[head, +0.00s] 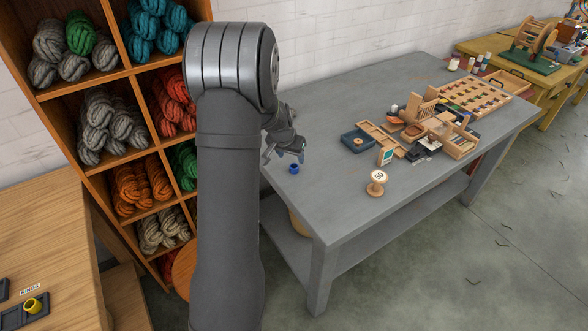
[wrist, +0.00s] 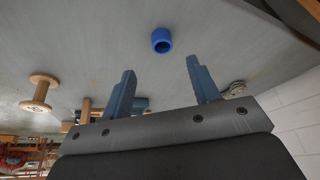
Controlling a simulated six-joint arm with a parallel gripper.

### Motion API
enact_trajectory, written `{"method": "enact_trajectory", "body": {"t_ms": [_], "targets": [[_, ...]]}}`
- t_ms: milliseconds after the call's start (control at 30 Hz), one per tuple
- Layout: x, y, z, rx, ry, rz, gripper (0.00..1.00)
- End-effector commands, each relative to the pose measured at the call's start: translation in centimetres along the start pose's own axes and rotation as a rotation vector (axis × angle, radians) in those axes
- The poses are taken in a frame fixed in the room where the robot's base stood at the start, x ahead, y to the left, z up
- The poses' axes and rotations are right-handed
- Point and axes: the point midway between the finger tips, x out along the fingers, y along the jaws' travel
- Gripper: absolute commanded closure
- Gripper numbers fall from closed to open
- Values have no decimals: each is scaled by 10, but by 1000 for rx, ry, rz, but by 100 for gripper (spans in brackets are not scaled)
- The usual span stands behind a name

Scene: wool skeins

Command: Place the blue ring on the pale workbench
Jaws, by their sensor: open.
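The blue ring (head: 294,168) stands on the grey table (head: 330,200), near its left end. It also shows in the wrist view (wrist: 161,40), just beyond the fingertips and not between them. My gripper (head: 285,153) is open and empty beside the ring, with a gap between its two blue fingers in the wrist view (wrist: 160,66). A pale wooden workbench (head: 45,225) is at the left edge of the head view.
On the pale workbench a dark tray (head: 38,316) labelled "RINGS" holds a yellow ring (head: 32,305). A wooden spool (head: 377,183) stands right of the blue ring, with a cluttered wooden organiser (head: 440,130) beyond. A shelf of wool skeins (head: 125,140) rises behind my arm.

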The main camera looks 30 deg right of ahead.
Motion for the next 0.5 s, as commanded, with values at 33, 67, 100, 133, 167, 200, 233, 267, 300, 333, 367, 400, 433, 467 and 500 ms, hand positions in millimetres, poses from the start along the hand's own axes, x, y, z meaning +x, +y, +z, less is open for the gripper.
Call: {"method": "enact_trajectory", "body": {"t_ms": [33,67,100,133,167,200,233,267,300,333,367,400,433,467,500], "targets": [[9,0,0,0,-1,0,45],[13,0,0,0,-1,1,45],[17,0,0,-1,-1,1,45],[20,0,0,-1,-1,1,45],[22,0,0,-1,-1,1,45],[24,0,0,-1,0,0,45],[26,0,0,-1,0,0,45],[27,0,0,-1,0,0,45],[28,0,0,-1,0,0,45],[30,0,0,-1,0,0,45],[33,-1,0,-1,0,0,45],[37,-1,-1,-1,0,0,45],[41,-2,0,-1,-1,0,45],[46,-2,0,-2,-2,0,45],[51,-3,0,-2,-2,0,45]]}}
